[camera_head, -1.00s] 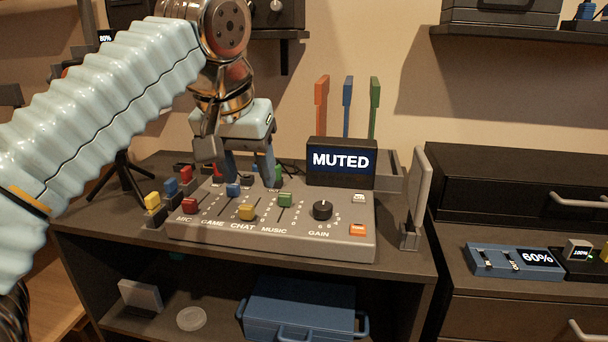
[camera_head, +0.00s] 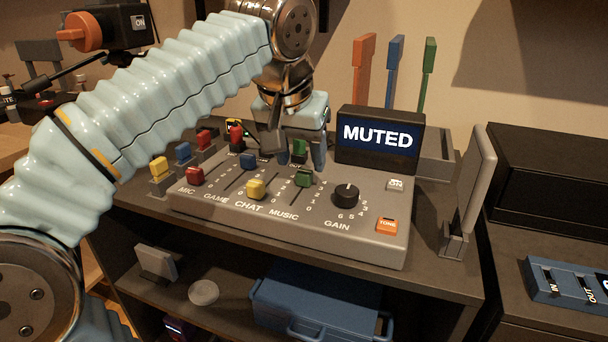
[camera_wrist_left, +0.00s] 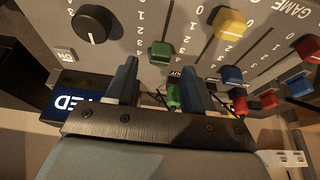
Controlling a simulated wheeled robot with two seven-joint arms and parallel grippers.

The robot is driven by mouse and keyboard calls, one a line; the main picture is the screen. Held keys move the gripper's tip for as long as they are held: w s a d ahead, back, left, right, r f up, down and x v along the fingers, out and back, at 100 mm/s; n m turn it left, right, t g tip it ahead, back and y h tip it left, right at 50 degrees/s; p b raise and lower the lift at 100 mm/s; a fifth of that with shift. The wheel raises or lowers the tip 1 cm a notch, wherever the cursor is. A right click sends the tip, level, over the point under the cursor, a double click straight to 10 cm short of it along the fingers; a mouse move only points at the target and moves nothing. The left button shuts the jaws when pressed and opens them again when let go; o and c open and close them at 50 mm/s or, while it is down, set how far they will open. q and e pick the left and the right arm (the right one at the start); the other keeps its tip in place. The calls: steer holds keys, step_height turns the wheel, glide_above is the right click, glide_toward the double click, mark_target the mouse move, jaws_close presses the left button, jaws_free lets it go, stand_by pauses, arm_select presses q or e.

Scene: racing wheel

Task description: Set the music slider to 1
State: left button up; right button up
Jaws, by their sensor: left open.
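The music slider is a green knob (camera_head: 303,178) on the grey mixer panel (camera_head: 330,236), above the MUSIC label in the head view. It also shows in the left wrist view (camera_wrist_left: 160,53). My left gripper (camera_head: 300,160) is open, with its blue fingers pointing down behind the green knob. In the left wrist view, its fingertips (camera_wrist_left: 158,66) are spread to either side of the knob's line, and the knob shows just beyond them. I cannot tell whether they touch it. The knob's exact scale mark is unclear. My right gripper is not in view.
The yellow chat knob (camera_head: 255,189), blue game knob (camera_head: 248,161) and red mic knob (camera_head: 195,176) are left of the music slider. A black gain dial (camera_head: 346,195) is to its right. A MUTED display (camera_head: 378,140) stands behind the panel. Cable plugs line the panel's back.

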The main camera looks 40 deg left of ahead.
mark_target(304, 172)
arm_select(q)
steer(key=shift+x, duration=1.75)
jaws_close()
